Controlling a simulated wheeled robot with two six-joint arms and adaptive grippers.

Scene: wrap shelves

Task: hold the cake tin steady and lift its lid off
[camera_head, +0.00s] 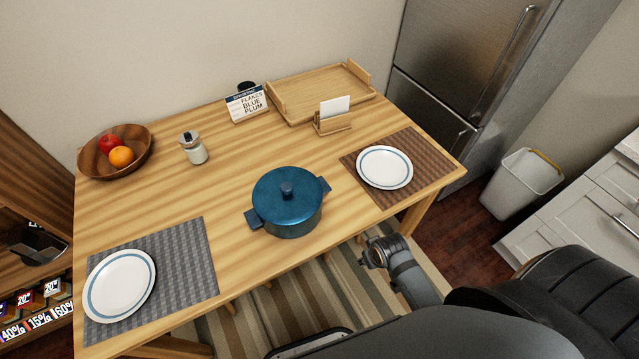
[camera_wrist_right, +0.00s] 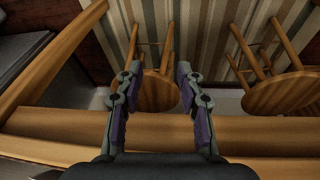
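A blue round pot (camera_head: 287,207) with a lid stands on the wooden table, near its front edge in the head view. It is the only lidded tin-like vessel of that size here. Two flat side handles stick out at left and right. My right gripper (camera_wrist_right: 158,68) is open and empty in the right wrist view, its two fingers apart over the table edge and stools. The pot does not show in that view. My left gripper is not in view.
Plates on mats lie at left (camera_head: 120,285) and right (camera_head: 385,167). A fruit bowl (camera_head: 86,161), a jar (camera_head: 193,149), a sign (camera_head: 247,104), a card holder (camera_head: 333,124) and a wooden tray (camera_head: 318,90) stand farther back. Stools (camera_wrist_right: 284,95) are below the edge.

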